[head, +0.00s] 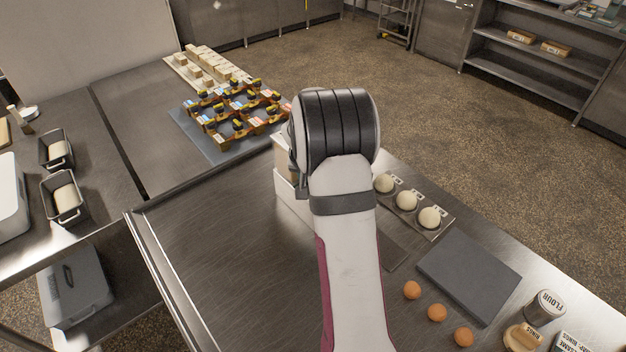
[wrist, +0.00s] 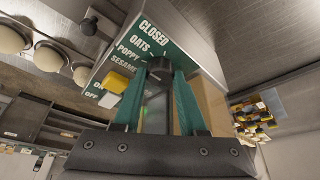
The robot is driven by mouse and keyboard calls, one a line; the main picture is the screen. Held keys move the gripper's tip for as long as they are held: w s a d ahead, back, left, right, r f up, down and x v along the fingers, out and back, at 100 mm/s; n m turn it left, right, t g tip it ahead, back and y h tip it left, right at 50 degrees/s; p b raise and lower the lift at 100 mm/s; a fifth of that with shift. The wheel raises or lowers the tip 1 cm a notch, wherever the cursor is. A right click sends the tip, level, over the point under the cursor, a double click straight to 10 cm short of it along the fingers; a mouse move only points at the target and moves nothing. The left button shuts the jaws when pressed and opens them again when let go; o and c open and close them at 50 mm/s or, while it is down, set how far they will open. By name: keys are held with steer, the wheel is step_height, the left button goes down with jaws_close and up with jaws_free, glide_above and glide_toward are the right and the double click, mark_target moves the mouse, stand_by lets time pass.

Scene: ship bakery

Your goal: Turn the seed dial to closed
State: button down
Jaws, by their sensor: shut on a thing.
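The seed dial (wrist: 159,67) is a dark round knob on a green panel (wrist: 180,35) in the wrist view. Labels CLOSED, OATS, POPPY and SESAME run down the panel's left part. My gripper (wrist: 160,78), with green fingers, is shut on the dial, one finger on each side. Which label the dial points at cannot be told. In the head view my arm hides the dial and the gripper; only part of the pale dispenser box (head: 287,196) shows beside the arm.
A yellow switch (wrist: 117,82) marked ON and OFF sits on the panel left of the dial. Dough balls in a tray (head: 448,222), a dark slab (head: 470,275) and orange balls (head: 437,313) lie right of my arm.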

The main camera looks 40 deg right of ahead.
steer(key=shift+w+a+m+g+h, duration=0.15)
steer(key=shift+m+g, duration=0.25)
steer(key=shift+m, duration=0.75)
steer(key=shift+d+m+g+h, duration=0.1)
steer(key=shift+m+g+h, duration=0.25)
steer(key=shift+m, duration=0.8)
steer(key=shift+c, duration=2.3)
jaws_free()
steer(key=shift+r, duration=0.1)
steer(key=v, duration=1.5)
steer(key=shift+r, duration=0.4)
steer(key=shift+w, duration=0.1)
